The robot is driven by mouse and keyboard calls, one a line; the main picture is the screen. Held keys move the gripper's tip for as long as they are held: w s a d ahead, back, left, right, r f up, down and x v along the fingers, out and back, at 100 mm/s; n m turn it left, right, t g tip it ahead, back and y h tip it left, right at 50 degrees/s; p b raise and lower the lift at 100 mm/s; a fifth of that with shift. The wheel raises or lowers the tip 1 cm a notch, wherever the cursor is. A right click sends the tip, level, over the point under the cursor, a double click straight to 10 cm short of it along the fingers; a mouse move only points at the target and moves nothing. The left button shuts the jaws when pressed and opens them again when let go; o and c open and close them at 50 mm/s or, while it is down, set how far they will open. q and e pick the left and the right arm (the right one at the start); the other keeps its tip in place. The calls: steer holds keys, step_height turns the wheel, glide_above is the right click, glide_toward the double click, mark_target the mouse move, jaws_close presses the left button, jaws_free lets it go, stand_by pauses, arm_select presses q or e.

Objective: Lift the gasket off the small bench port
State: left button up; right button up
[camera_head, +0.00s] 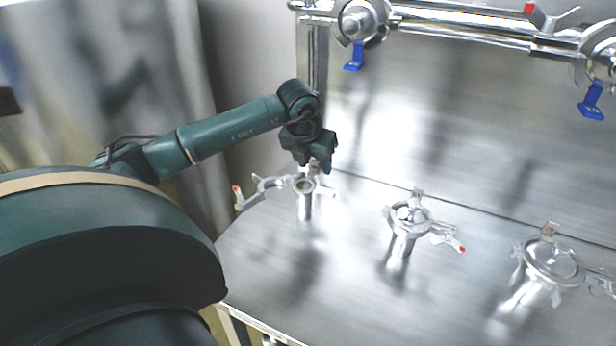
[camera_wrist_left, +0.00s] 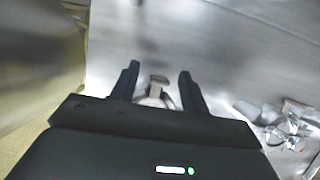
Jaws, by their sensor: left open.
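The small bench port (camera_head: 305,207) is a short metal tube standing upright at the left of the bench. A ring, which looks like the gasket (camera_head: 304,186), lies on its top; its edge is hard to make out. An opened clamp (camera_head: 270,184) with a red-tipped handle spreads around the port top. My left gripper (camera_head: 320,170) is just above and slightly behind the port, pointing down. In the left wrist view its two fingers (camera_wrist_left: 158,78) are apart, with metal clamp parts between and below them. The gripper body hides most of the port there. My right gripper is not in view.
A middle port (camera_head: 404,246) with a clamp and a larger port (camera_head: 540,285) at the right stand on the steel bench (camera_head: 350,290). A pipe (camera_head: 465,27) with clamps and blue handles runs along the back wall. Bench space between the ports is bare.

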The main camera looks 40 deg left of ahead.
arm_select(q)
jaws_close()
stand_by(0.4)
